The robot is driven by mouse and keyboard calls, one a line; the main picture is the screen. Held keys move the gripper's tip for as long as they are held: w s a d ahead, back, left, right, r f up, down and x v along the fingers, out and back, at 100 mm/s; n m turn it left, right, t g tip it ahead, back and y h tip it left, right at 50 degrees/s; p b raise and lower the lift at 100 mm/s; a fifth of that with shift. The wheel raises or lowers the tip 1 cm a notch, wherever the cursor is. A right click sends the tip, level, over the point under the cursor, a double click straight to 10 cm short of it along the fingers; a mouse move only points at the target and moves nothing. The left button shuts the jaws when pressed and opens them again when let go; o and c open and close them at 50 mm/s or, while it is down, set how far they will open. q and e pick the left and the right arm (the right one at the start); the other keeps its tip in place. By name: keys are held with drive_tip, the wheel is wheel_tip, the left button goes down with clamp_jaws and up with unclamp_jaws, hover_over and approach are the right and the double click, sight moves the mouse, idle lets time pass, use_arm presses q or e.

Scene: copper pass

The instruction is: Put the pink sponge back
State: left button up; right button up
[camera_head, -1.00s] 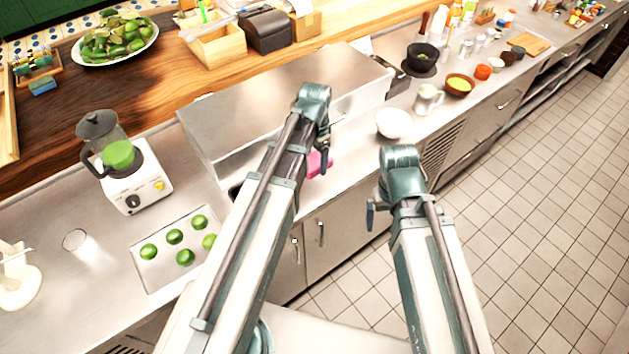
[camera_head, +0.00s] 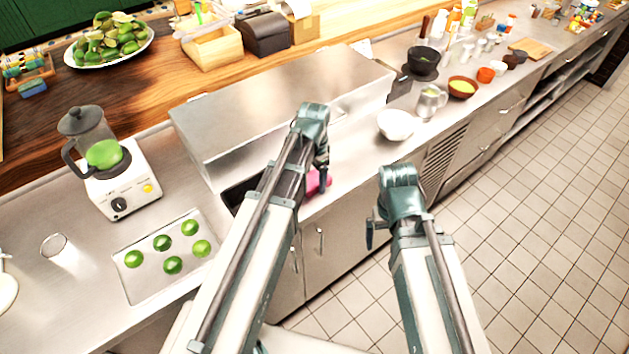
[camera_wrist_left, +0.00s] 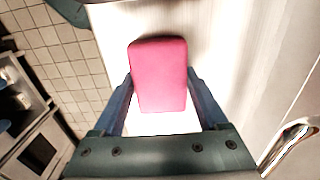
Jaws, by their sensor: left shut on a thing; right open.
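The pink sponge (camera_head: 313,183) is at the counter's front edge in the head view, partly hidden by my left arm. My left gripper (camera_head: 322,180) is shut on it. In the left wrist view the sponge (camera_wrist_left: 160,72) sits between the two blue fingers, over a pale, bright surface. I cannot tell whether it touches that surface. My right gripper (camera_head: 371,232) is open and empty, in front of the counter over the floor side.
A dark sink basin (camera_head: 236,192) lies left of my left arm. A steel box-like unit (camera_head: 290,95) stands behind it. A white bowl (camera_head: 394,125) is to the right. A tray with several limes (camera_head: 140,283) and a blender (camera_head: 120,180) are on the left.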

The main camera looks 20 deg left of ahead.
sight(314, 178)
use_arm(q)
drive_tip(key=shift+f, duration=0.1)
drive_tip(key=o, duration=1.1)
wheel_tip(314, 178, up, 12)
drive_tip(key=p, duration=1.2)
drive_tip(key=shift+r, duration=0.2)
drive_tip(key=shift+f, duration=0.15)
wheel_tip(314, 178, down, 12)
drive_tip(key=b, duration=1.2)
drive_tip(key=shift+r, duration=0.3)
